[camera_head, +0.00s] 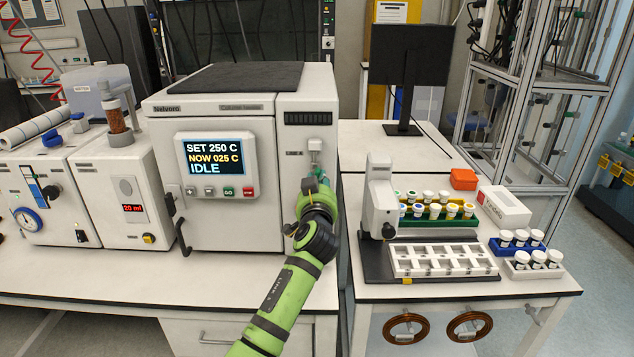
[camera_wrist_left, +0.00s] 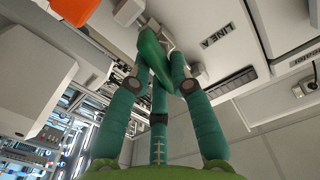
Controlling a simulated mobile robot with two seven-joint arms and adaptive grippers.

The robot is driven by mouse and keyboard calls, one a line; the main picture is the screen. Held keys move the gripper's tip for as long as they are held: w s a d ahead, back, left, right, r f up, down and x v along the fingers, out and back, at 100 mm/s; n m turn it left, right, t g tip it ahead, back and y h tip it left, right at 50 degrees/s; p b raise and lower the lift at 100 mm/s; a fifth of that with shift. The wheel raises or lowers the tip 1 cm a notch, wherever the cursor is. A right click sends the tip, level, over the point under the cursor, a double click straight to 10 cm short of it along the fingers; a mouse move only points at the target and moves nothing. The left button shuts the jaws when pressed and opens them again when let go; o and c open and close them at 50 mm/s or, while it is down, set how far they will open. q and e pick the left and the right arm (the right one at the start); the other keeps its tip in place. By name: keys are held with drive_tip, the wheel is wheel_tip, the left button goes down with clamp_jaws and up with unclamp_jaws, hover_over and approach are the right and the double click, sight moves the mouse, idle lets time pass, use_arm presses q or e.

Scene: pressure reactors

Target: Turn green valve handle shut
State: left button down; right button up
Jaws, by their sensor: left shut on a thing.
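The green valve handle (camera_wrist_left: 151,50) shows in the left wrist view, between the teal fingers of my left gripper (camera_wrist_left: 160,76). The gripper is shut on it. Part of the handle is hidden by the fingers. In the head view my left gripper (camera_head: 313,188) is at the right front panel of the white oven-like reactor unit (camera_head: 222,130), just below a small pale valve fitting (camera_head: 315,150). My wrist and fingers cover most of the handle there. My right gripper is in neither view.
The unit's display (camera_head: 214,158) reads SET 250 C, NOW 025 C, IDLE. A door handle (camera_head: 183,238) sticks out left of my arm. To the right, a side table holds a grey-white device (camera_head: 381,197), a white rack (camera_head: 442,259) and several capped vials.

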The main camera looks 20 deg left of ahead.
use_arm(q)
drive_tip(key=shift+f+m+p, duration=0.15)
drive_tip(key=shift+m+p, duration=0.45)
drive_tip(key=shift+m, duration=1.9)
drive_tip(key=shift+f+m+p, duration=0.2)
drive_tip(key=shift+m+p, duration=0.45)
drive_tip(key=shift+m, duration=1.85)
drive_tip(key=shift+f+m+p, duration=0.15)
drive_tip(key=shift+m+p, duration=0.45)
drive_tip(key=shift+m, duration=1.9)
drive_tip(key=c, duration=1.1)
unclamp_jaws()
